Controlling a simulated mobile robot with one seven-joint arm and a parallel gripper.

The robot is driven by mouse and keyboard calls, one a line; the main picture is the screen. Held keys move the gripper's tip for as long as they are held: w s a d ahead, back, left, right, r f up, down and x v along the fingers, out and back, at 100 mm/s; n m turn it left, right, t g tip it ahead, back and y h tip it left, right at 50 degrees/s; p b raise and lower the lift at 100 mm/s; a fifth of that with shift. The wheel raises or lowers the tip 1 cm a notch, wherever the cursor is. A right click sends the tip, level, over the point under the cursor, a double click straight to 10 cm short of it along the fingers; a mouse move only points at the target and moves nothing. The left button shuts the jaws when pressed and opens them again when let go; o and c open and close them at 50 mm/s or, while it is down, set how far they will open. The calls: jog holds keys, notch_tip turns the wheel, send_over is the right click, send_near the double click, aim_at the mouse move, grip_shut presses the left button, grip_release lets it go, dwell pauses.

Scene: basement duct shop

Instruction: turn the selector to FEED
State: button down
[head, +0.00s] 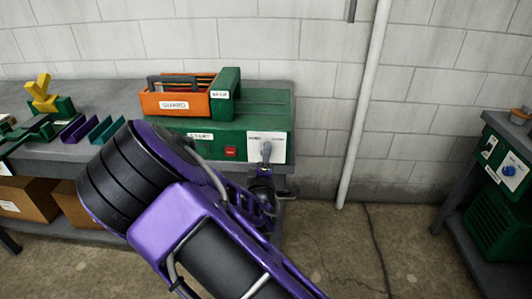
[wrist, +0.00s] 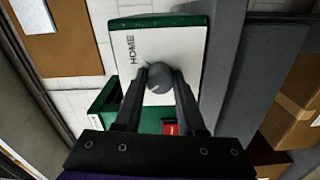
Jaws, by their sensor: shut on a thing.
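The selector is a round grey knob (wrist: 159,78) on a white plate (wrist: 132,62) in the wrist view. The plate is lettered HOME; I cannot read FEED or tell where the knob points. In the head view the grey knob (head: 266,151) stands on the white plate (head: 280,149) at the right end of the green machine (head: 262,115)'s front. My gripper (wrist: 160,84) has one black finger on each side of the knob and is shut on it. In the head view my purple arm hides part of the machine's front.
An orange guard box (head: 182,101) sits on the machine. A red button (head: 231,153) is left of the plate. The grey bench (head: 50,152) carries green, purple and yellow parts at left. A white pipe (head: 362,110) runs up the wall. Another bench with a blue knob (head: 509,170) stands at right.

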jog(key=shift+n, duration=0.7)
jog(key=c, duration=0.5)
grip_release()
jog(key=s+p, duration=0.2)
jog(key=s, duration=1.5)
jog(key=shift+s+a+p, duration=0.2)
jog(key=shift+a+p, duration=0.1)
jog(key=shift+p, duration=0.1)
